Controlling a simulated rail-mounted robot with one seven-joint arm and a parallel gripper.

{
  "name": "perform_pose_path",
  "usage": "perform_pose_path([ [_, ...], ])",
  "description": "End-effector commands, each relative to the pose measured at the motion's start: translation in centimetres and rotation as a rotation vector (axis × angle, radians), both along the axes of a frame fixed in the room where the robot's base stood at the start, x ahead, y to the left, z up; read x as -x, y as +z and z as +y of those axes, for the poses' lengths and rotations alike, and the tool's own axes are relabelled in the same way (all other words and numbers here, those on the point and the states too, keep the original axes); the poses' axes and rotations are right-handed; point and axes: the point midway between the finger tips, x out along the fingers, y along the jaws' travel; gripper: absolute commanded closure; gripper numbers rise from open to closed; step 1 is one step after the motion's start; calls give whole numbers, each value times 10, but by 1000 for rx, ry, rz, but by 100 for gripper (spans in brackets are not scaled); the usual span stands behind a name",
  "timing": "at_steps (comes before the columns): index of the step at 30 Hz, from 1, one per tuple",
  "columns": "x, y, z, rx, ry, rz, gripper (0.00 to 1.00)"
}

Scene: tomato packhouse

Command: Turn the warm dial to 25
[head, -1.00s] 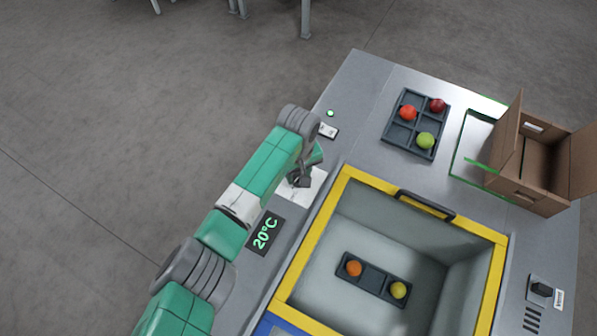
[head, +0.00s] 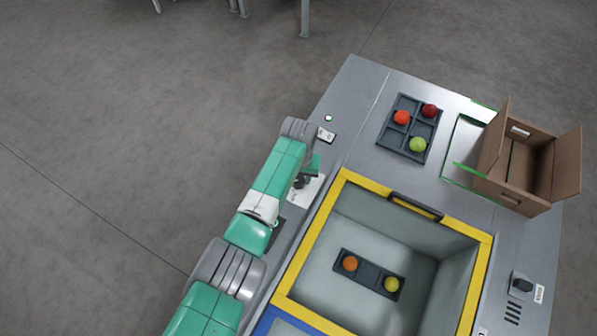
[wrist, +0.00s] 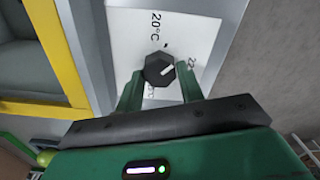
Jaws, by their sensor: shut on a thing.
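The dial is a dark, many-sided knob (wrist: 159,69) on a white plate (wrist: 190,25) printed with 20°C and a partly visible mark starting with 22. A white line on the knob points right and slightly up, toward the 22 mark. My gripper (wrist: 160,82) has its two green fingers on either side of the knob and is shut on it. In the head view my gripper is down at the white plate (head: 309,192), and the knob is mostly hidden. The dark display (head: 277,228) beside the plate is mostly covered by my arm, so its reading is hidden.
A yellow-rimmed chamber (head: 413,209) holding a small dark tray with two fruits lies right of the plate. A divided tray (head: 390,143) with three fruits and an open cardboard box (head: 516,182) stand behind. Another black knob (head: 520,283) is at the right.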

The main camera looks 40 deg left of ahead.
Motion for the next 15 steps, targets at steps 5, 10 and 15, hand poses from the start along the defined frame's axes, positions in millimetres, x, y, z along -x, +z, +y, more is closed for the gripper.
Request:
perform_pose_path([
  [5, -1, 1, -1, 2, -165, 0, 85],
  [10, -1, 1, -1, 0, -326, -1, 85],
  [15, -1, 1, -1, 1, -488, -2, 85],
])
